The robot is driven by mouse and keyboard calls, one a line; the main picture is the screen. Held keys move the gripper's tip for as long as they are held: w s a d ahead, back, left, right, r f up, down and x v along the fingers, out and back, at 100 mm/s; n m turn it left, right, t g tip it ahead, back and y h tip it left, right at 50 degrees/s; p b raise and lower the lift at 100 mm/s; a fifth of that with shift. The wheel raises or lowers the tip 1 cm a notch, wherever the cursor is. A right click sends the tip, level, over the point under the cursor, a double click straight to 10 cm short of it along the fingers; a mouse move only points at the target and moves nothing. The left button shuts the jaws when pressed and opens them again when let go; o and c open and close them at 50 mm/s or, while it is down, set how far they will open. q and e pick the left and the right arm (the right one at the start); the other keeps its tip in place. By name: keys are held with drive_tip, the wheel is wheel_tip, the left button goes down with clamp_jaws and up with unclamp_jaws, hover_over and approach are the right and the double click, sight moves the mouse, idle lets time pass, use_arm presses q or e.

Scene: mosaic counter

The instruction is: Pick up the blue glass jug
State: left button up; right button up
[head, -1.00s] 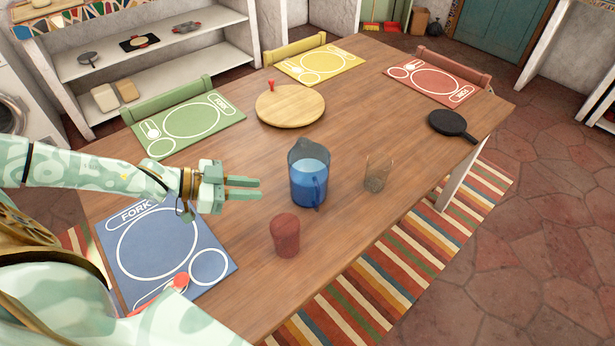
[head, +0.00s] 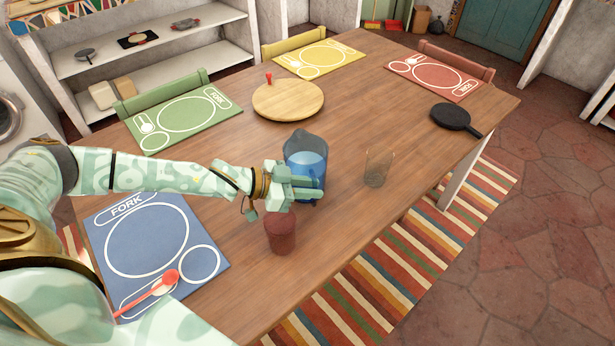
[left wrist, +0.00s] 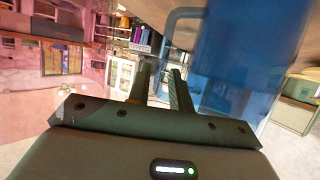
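The blue glass jug (head: 306,160) stands upright on the wooden table, with a clear grey upper part and spout. My left gripper (head: 315,188) is at its near side in the head view, covering its lower part and handle. In the left wrist view, the jug (left wrist: 255,55) fills the upper right as a large blue wall, with its handle (left wrist: 184,13) reaching left. My left gripper (left wrist: 162,72) is open there, its two dark fingers apart and pointing toward the handle. Whether the fingers touch the handle I cannot tell. My right gripper is not in view.
A dark red cup (head: 281,234) stands just below my left gripper. A clear glass (head: 378,168) stands right of the jug. A round wooden board (head: 288,100) lies behind it, and a black pan (head: 450,117) lies far right. The blue placemat (head: 150,240) is at the near left.

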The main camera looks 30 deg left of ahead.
use_arm(q)
drive_tip(key=shift+r, duration=0.1)
clamp_jaws()
idle(1.2)
idle(0.3)
